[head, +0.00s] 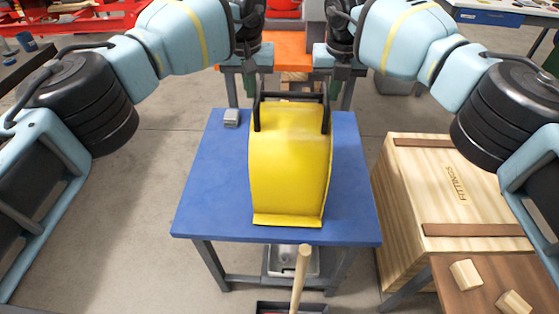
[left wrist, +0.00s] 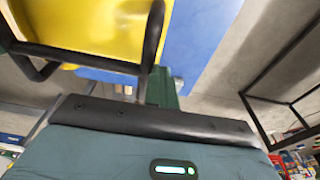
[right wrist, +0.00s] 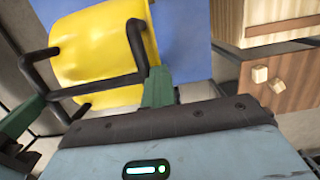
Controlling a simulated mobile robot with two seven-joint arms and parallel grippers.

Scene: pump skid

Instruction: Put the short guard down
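The short guard (head: 290,160) is a yellow curved cover with a flange along its near edge and a black tube handle frame at its far end. In the head view it is over the blue table (head: 205,190); I cannot tell whether it touches the top. My left gripper (head: 249,88) is at the left end of the handle frame, my right gripper (head: 334,90) at the right end. The guard also fills the upper left of the left wrist view (left wrist: 90,25) and right wrist view (right wrist: 95,45). Green fingers meet the handle corners; the grip is partly hidden.
A small grey block (head: 232,117) lies at the table's back left. A wooden crate (head: 455,190) and a brown surface with wood blocks (head: 466,274) stand at the right. A wooden handle (head: 301,275) rises in front of the table. An orange bench (head: 290,50) is behind.

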